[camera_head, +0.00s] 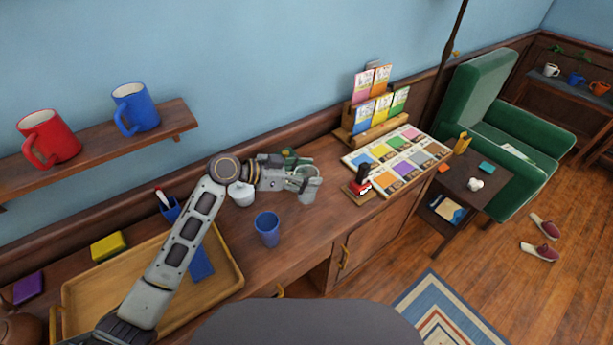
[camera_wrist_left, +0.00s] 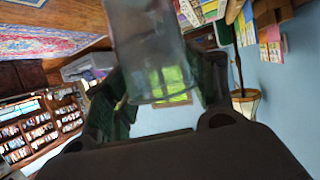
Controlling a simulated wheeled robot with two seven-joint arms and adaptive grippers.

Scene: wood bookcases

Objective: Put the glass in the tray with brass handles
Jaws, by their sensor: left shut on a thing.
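The glass (camera_head: 309,190) is a clear, greyish tumbler above or on the right part of the wooden counter; I cannot tell whether its base touches the wood. My left gripper (camera_head: 303,179) is shut on its side. In the left wrist view the glass (camera_wrist_left: 150,50) fills the upper middle, between the fingers (camera_wrist_left: 160,85). The tray (camera_head: 95,285) is yellowish wood and lies at the left end of the counter, well left of the glass. My left arm crosses over it and hides part of it. My right gripper is not in view.
A blue cup (camera_head: 267,230) stands between glass and tray. A stamp (camera_head: 361,181) and a colour chart (camera_head: 398,157) are to the right. A flat blue thing (camera_head: 201,263) lies in the tray. Mugs stand on the shelf (camera_head: 95,153) above.

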